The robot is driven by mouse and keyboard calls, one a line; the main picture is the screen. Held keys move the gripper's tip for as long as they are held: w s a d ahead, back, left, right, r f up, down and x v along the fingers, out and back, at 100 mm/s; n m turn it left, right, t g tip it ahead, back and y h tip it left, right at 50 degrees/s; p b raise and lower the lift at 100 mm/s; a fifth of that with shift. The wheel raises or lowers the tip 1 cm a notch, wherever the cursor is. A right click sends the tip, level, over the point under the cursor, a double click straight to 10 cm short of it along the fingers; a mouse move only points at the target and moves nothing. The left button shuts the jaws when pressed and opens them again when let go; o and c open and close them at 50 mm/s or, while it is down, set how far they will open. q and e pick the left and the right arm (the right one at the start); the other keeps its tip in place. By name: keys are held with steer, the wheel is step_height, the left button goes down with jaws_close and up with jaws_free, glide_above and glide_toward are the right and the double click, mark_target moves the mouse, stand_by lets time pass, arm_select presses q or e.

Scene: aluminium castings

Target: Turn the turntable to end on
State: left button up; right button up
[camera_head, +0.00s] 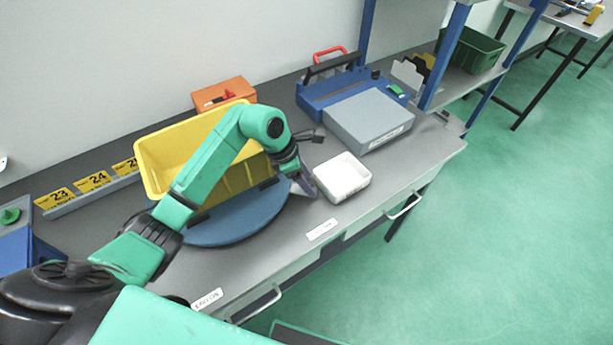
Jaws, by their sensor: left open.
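The turntable (240,229) is a round blue disc on the grey bench. A yellow crate (236,181) stands on it, its long side running roughly along the bench. My green left arm reaches across the crate and hides part of its near wall and the disc. My left gripper (303,187) is open at the right end of the crate, close to the disc's right edge; I cannot tell whether it touches the crate. A white label (207,299) on the bench's front edge seems to read "END ON". My right gripper is out of view.
A white tray (342,182) sits just right of my left gripper. Behind it are a grey box (367,121), a blue toolbox (326,91) and an orange box (222,91). A numbered strip (94,189) lies left of the crate. Another label (322,229) marks the front edge.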

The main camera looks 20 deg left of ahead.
arm_select(q)
steer(key=shift+w+a, duration=0.1)
jaws_close()
steer(key=shift+r, duration=0.1)
stand_by(1.1)
